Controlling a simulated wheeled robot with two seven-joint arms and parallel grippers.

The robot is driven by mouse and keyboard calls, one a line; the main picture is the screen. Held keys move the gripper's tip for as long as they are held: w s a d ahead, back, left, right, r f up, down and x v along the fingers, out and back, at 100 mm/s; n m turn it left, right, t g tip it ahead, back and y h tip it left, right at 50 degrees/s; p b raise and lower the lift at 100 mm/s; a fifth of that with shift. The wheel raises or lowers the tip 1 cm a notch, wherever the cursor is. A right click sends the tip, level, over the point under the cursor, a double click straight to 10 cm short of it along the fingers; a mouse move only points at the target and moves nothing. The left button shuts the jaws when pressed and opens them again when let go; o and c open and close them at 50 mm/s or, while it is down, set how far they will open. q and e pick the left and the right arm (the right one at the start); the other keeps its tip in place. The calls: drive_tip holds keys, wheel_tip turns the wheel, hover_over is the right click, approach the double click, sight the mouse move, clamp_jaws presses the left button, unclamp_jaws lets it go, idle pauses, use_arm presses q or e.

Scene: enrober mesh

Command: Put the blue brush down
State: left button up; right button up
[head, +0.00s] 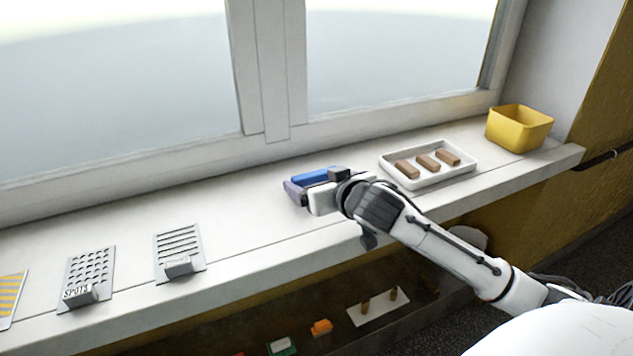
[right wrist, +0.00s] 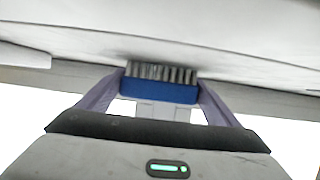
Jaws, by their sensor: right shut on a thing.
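The blue brush (head: 316,177) is at my right gripper, over the middle of the white window sill. In the right wrist view the brush (right wrist: 158,90) has a blue block and grey bristles that face the sill. My right gripper (head: 297,190) is shut on the brush, with one purple finger at each end of the block in the right wrist view (right wrist: 160,92). The bristles are close to the sill surface; I cannot tell whether they touch it. My left gripper is not in view.
A white tray (head: 435,180) with 3 brown bars and a yellow bin (head: 519,129) stand to the right. Grey slotted (head: 179,243) and perforated (head: 90,272) plates and a yellow-striped plate (head: 10,298) lie left. The sill between the slotted plate and brush is clear. Small items lie below the sill.

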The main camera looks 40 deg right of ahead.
drive_tip(key=o, duration=0.9)
